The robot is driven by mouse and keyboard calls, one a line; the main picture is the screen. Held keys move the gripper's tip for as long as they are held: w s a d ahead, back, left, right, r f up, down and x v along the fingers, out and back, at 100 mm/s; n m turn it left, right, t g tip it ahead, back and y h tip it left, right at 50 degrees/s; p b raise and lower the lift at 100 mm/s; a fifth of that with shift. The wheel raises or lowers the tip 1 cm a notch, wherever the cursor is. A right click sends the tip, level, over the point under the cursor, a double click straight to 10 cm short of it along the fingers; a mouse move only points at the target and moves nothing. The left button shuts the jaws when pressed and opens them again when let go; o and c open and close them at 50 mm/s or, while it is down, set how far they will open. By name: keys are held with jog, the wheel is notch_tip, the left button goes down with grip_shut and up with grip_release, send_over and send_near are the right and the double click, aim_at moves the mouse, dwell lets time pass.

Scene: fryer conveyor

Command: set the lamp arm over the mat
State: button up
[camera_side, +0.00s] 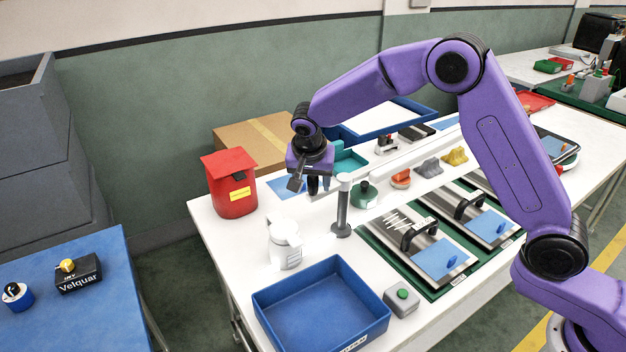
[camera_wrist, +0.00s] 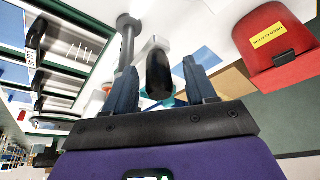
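A grey upright post (camera_side: 342,212) with a pale cap stands on the white table and also shows in the wrist view (camera_wrist: 127,50). I take it for the lamp's post; I cannot make out clearly how its arm runs. A black rounded grip (camera_wrist: 159,75) with a pale part behind it sits between my fingers in the wrist view. My gripper (camera_side: 313,188) is left of the post, pointing down. Its two blue fingers (camera_wrist: 159,68) are open, with a gap on each side of the grip. A flat blue mat (camera_side: 286,187) lies behind my gripper, partly hidden.
A red bin (camera_side: 232,184) stands left of my gripper, with a cardboard box (camera_side: 240,140) behind. A white jar (camera_side: 284,246), a blue tray (camera_side: 318,305) and a grey button box (camera_side: 402,299) are in front. Handled metal plates (camera_side: 420,250) lie to the right.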

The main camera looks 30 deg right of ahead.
jog(key=v, duration=1.7)
jog(key=shift+r, duration=0.15)
jog(key=shift+s, duration=0.1)
jog(key=s+d+f+n+g+y, duration=0.1)
jog(key=s+d+f+n, duration=0.2)
jog(key=s, duration=0.9)
jog(key=s+d+f+n+g+y, duration=0.1)
jog(key=s+d+f+n, duration=0.3)
jog(key=s+d+n, duration=0.3)
jog(key=s+d+f+n+g+y, duration=0.1)
jog(key=s+d+f+n, duration=0.2)
jog(key=s+n, duration=0.7)
jog(key=s+d, duration=0.2)
jog(key=s, duration=0.5)
jog(key=shift+f+n, duration=0.25)
jog(key=shift+n, duration=0.05)
